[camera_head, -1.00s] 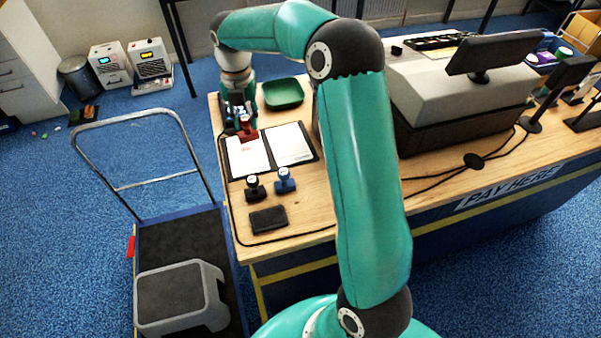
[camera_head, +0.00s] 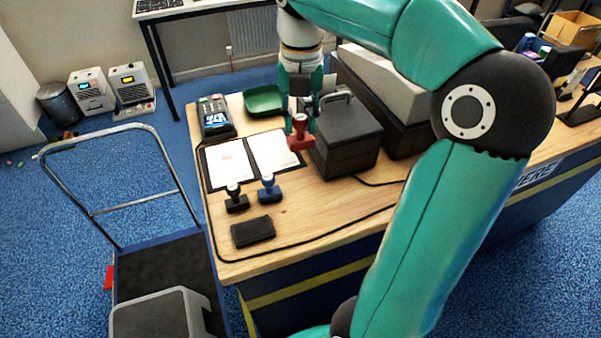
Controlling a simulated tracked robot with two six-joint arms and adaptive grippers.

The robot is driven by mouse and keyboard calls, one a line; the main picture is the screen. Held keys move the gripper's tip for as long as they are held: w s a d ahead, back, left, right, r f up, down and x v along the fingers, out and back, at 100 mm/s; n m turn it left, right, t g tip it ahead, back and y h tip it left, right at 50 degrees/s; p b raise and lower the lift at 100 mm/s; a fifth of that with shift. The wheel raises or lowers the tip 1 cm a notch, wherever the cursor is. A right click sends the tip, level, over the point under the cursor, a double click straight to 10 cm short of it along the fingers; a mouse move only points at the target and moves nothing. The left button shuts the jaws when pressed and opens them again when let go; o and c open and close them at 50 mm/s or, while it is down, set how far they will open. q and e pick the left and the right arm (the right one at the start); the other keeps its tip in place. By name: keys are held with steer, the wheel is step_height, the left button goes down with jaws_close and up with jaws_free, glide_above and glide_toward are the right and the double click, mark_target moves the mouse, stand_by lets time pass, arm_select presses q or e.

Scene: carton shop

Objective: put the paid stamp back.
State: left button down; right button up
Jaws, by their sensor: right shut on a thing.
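A red stamp (camera_head: 299,138) is held in my right gripper (camera_head: 301,118), which is shut on its handle. It hangs upright over the right edge of the open folder, close to the dark box; I cannot tell how far above the surface it is. A black stamp (camera_head: 235,198) and a blue stamp (camera_head: 268,188) stand upright side by side in front of the folder. A dark ink pad (camera_head: 253,232) lies in front of them. The open folder (camera_head: 204,170) holds two white sheets, the left one with a red mark. My left gripper is not in view.
A card terminal (camera_head: 214,118) and a green tray (camera_head: 263,101) stand behind the folder. A dark box with a handle (camera_head: 346,140) stands right of the red stamp. A black cable crosses the counter (camera_head: 310,205); wood right of the blue stamp is clear.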

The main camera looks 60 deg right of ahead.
step_height(320, 180, down, 14)
steer(key=shift+r, duration=0.25)
steer(key=shift+b, duration=0.3)
steer(key=shift+f, duration=0.25)
steer(key=o, duration=0.9)
steer(key=shift+r, duration=0.1)
steer(key=shift+r, duration=0.1)
step_height(320, 180, up, 12)
steer(key=shift+r+p, duration=0.1)
steer(key=shift+p, duration=0.3)
